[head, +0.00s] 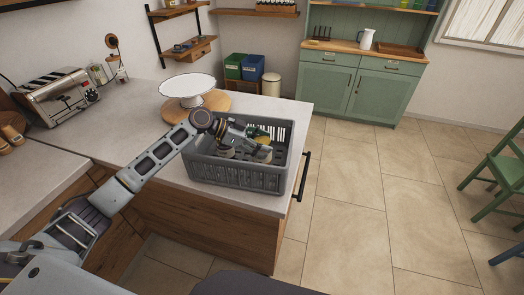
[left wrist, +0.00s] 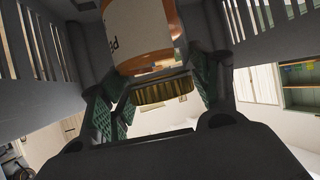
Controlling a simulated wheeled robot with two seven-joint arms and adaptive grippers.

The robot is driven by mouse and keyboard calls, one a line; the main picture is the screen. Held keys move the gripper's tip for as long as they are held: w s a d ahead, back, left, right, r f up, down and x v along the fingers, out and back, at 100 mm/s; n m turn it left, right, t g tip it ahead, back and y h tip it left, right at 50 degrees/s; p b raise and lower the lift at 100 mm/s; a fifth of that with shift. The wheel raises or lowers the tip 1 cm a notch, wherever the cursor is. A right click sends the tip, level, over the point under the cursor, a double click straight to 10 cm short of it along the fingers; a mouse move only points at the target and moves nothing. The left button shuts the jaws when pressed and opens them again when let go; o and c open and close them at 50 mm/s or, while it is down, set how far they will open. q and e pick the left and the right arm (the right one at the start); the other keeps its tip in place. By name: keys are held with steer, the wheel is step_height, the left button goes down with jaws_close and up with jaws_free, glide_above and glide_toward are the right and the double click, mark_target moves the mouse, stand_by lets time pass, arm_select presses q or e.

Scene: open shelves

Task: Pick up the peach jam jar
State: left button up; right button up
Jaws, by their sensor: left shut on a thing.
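A jar with an orange and white label (left wrist: 140,30) and a ribbed gold lid (left wrist: 165,90) fills the top middle of the left wrist view. Only part of its lettering shows, so I cannot read its name. My left gripper (left wrist: 155,95) is shut on this jar, with green-padded fingers on both sides of it. In the head view my left gripper (head: 258,137) reaches into the grey crate (head: 235,177) on the counter. The held jar is mostly hidden there by the gripper. My right gripper is not in view.
The slatted crate stands near the counter's right edge, with small tan-topped things (head: 226,152) inside. A white cake stand (head: 187,88) on a round wooden board (head: 215,103) is behind it. A toaster (head: 62,95) stands far left. The counter (head: 140,125) left of the crate is clear.

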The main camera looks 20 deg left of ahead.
arm_select(q)
steer(key=shift+r+b, duration=0.35)
steer(key=shift+r, duration=2.75)
